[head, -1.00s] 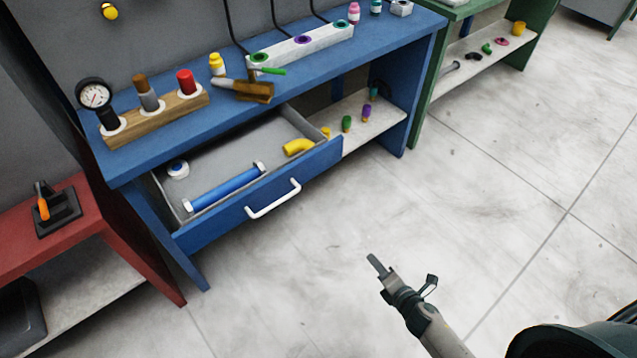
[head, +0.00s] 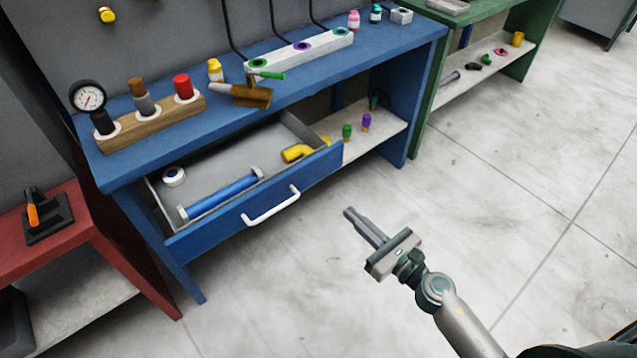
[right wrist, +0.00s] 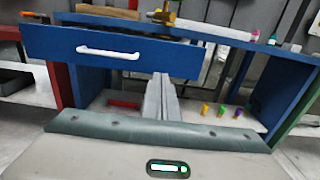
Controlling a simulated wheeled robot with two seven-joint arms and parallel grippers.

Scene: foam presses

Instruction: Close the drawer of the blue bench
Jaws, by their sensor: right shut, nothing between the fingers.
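The blue bench (head: 120,170) stands at the left of the head view with its drawer (head: 225,231) pulled out. A white bar handle (head: 271,206) is on the drawer front. A blue tube with white ends (head: 222,193), a yellow elbow (head: 297,153) and a small white round piece (head: 174,176) lie inside. My right gripper (head: 350,214) is shut and empty, to the right of the handle and apart from it. In the right wrist view its fingers (right wrist: 160,82) point toward the bench, right of the handle (right wrist: 108,53). My left gripper is not in view.
A red bench (head: 66,238) stands to the left and a green bench (head: 428,100) to the right. The floor before the drawer is clear.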

